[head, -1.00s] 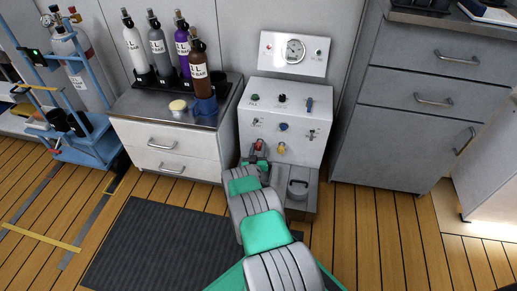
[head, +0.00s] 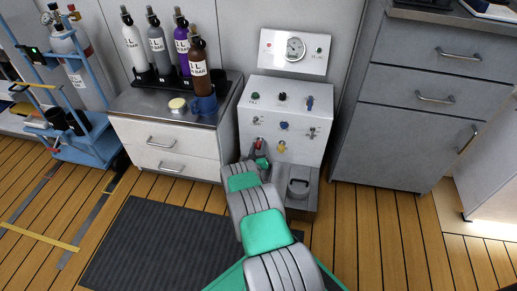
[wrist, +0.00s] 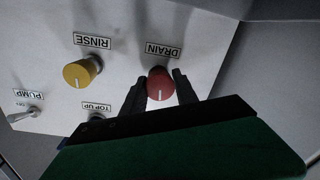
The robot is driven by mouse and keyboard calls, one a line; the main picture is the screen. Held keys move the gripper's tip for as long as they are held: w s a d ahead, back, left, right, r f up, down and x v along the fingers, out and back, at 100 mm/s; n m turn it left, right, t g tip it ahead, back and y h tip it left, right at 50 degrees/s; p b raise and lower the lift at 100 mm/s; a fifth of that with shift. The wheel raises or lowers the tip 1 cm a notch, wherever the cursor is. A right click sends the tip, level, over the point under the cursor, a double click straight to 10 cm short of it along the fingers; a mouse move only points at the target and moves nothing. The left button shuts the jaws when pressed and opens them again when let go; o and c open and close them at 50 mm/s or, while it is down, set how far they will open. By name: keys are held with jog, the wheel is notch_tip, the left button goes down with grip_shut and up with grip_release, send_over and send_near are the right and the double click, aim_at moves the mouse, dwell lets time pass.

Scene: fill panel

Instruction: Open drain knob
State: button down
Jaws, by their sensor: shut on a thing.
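The red drain knob (wrist: 160,84) sits on the white panel under an upside-down DRAIN label in the wrist view. A pale mark shows on its face. My gripper (wrist: 157,88) has one dark finger on each side of the knob and is shut on it. In the head view my gripper (head: 258,155) is at the lower left of the fill panel (head: 312,100), and the red knob (head: 259,143) shows just above it. The exact contact of the fingertips is partly hidden.
In the wrist view, a yellow RINSE knob (wrist: 82,72), a TOP UP knob (wrist: 97,118) and a PUMP switch (wrist: 26,116) are close by. In the head view, a grey basin (head: 299,188) stands below the panel. Drawer cabinets (head: 166,150) (head: 412,120) flank it.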

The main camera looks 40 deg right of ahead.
jog(key=n+b, duration=0.3)
jog(key=n, duration=0.1)
jog(key=shift+f, duration=0.15)
jog(key=n+b, duration=0.1)
jog(key=n, duration=0.2)
jog(key=shift+n+b, duration=0.35)
jog(key=shift+n, duration=0.05)
jog(key=n, duration=0.4)
jog(key=shift+r+g, duration=0.2)
jog(key=shift+g, duration=0.1)
jog(key=n, duration=0.5)
jog(key=shift+g, duration=0.3)
jog(key=n, duration=0.4)
jog(key=shift+n+h, duration=0.3)
jog(key=n, duration=0.4)
jog(key=n+h, duration=0.1)
jog(key=n, duration=0.4)
jog(key=shift+r+n, duration=0.1)
jog(key=shift+n, duration=2.4)
